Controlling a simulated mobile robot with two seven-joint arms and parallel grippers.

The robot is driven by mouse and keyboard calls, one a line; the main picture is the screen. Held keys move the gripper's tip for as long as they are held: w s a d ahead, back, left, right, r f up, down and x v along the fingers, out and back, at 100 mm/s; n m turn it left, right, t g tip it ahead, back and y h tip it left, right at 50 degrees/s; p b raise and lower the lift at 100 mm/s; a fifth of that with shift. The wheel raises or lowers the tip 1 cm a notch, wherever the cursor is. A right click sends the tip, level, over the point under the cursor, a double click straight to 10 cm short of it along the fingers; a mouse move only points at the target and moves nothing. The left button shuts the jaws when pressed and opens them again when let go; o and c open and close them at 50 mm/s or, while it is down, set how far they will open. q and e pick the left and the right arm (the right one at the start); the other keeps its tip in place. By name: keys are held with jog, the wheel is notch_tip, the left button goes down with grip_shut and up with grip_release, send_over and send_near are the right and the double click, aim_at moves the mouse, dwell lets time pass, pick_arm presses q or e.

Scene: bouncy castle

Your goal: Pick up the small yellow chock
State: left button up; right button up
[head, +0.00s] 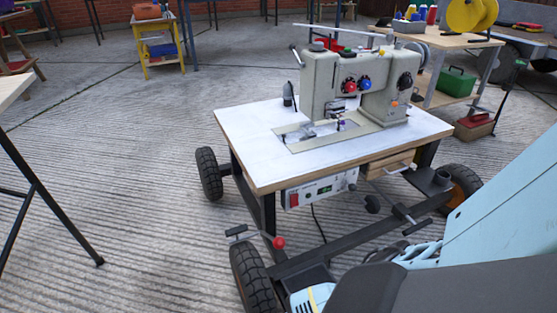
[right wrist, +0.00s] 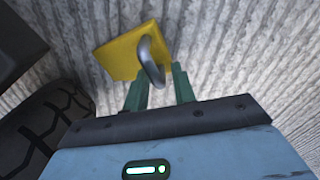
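The small yellow chock (right wrist: 122,54) shows in the right wrist view, above the middle, over the ridged grey ground. A grey metal loop handle (right wrist: 147,58) stands out from it toward me. My right gripper (right wrist: 160,78) has two green fingers spread apart, with the near end of the loop between their tips. A gap shows between the fingers, and I cannot tell whether either one touches the loop. In the head view I cannot make out the chock; part of my right arm fills the lower right. My left gripper is in neither view.
A wheeled cart (head: 240,140) carries a sewing machine (head: 350,90). Its near black tyre (head: 254,278) stands low in the head view; a tyre (right wrist: 45,125) is close at left in the wrist view. Open ground (head: 140,200) lies left of the cart.

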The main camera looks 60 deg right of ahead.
jog(key=c, duration=0.5)
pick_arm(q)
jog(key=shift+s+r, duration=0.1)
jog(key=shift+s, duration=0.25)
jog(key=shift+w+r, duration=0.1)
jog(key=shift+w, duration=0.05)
pick_arm(e)
jog(key=shift+r, duration=0.2)
